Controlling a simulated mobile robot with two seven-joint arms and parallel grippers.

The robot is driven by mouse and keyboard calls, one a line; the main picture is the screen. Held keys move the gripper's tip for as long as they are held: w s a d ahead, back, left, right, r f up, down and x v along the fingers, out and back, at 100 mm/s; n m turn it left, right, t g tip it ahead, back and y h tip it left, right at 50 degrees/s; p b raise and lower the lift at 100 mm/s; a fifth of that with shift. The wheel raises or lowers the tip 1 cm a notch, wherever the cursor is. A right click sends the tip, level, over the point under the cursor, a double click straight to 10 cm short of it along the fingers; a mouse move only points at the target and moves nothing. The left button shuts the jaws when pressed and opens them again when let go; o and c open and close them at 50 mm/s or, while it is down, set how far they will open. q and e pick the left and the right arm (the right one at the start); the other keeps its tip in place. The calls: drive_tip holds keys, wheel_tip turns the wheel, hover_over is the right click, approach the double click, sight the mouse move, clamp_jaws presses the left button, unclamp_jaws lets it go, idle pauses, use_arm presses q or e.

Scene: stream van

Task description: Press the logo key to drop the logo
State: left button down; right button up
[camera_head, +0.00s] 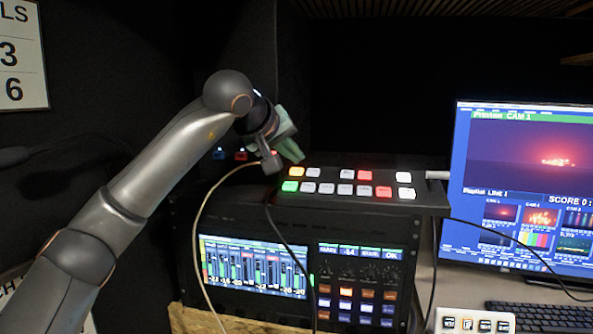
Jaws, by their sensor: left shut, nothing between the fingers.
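A black switcher panel (438,200) with two rows of lit keys lies on top of a rack unit. Its keys are white, orange, green and red; I cannot read which one is the logo key. A small white keypad (475,324) with several icon keys shows at the bottom right, cut by the frame edge. My left gripper (286,161) is shut and empty, pointing down at the left end of the switcher's far row, close to the orange key (297,171). I cannot tell whether it touches. My right gripper is not in view.
A monitor (520,185) at the right shows a preview with a score line. Below the switcher, the rack unit has a meter screen (254,266) and a button panel (362,285). Cables hang in front of it. A black keyboard (545,316) lies at the lower right.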

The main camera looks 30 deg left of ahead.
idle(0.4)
use_arm(q)
drive_tip(key=shift+w+f, duration=0.1)
drive_tip(key=shift+f, duration=0.35)
drive_tip(key=shift+w+f, duration=0.1)
drive_tip(key=shift+f, duration=0.35)
idle(0.7)
drive_tip(key=shift+s+r+p, duration=0.2)
drive_tip(key=shift+r+p, duration=0.65)
drive_tip(key=shift+r, duration=0.05)
